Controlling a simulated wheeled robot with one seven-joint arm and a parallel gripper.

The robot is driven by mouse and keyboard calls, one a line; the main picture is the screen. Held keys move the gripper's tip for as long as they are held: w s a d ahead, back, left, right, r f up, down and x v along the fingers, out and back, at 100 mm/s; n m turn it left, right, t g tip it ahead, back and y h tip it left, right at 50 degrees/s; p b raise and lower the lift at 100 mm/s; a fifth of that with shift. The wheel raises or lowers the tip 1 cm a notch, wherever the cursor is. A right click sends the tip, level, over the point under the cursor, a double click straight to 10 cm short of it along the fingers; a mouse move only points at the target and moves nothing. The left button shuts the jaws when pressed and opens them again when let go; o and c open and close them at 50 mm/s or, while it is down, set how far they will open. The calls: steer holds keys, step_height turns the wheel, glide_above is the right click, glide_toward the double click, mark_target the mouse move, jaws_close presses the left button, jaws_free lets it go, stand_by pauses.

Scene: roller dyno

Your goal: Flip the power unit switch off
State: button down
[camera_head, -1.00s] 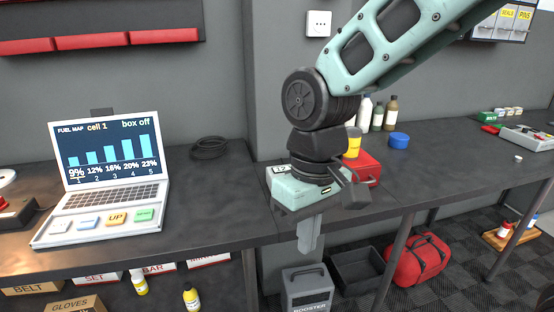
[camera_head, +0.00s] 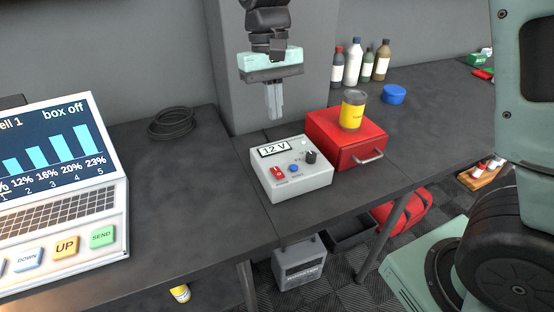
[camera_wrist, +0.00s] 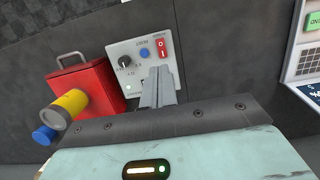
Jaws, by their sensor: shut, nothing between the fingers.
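The power unit (camera_head: 291,172) is a light grey box on the bench with a "12 V" display, a red rocker switch (camera_head: 278,173), a blue button (camera_head: 294,168) and a dark knob (camera_head: 310,157). A small green light shows on it. In the wrist view the power unit (camera_wrist: 124,54) lies beyond my fingers, with the red switch (camera_wrist: 163,48) marked 0 and I just past the fingertips. My gripper (camera_head: 273,117) is shut and empty, pointing down above the back of the unit, apart from it in the head view. The fingers (camera_wrist: 160,72) hide part of the panel.
A red box (camera_head: 345,145) with a handle stands right of the unit, with a yellow can (camera_head: 353,110) on top. A blue tub (camera_head: 394,94) and several bottles are behind. A laptop (camera_head: 60,190) stands left. Bench between laptop and unit is clear, except a cable coil (camera_head: 173,122) behind.

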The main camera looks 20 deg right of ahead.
mark_target(280, 176)
steer(key=shift+f, duration=0.1)
steer(key=s+f+p, duration=0.1)
steer(key=f, duration=0.3)
steer(key=s+f+p, duration=0.1)
steer(key=f, duration=0.8)
steer(key=shift+s+f+p, duration=0.25)
steer(key=shift+s+p, duration=0.15)
steer(key=shift+f, duration=0.1)
steer(key=shift+s+f+t+b, duration=0.2)
steer(key=shift+f+t+b, duration=0.2)
steer(key=shift+b, duration=0.25)
steer(key=shift+r, duration=0.2)
steer(key=shift+w, duration=0.1)
steer(key=shift+w, duration=0.1)
steer(key=shift+w+r+p, duration=0.25)
steer(key=shift+w+p, duration=0.35)
steer(key=shift+w, duration=0.05)
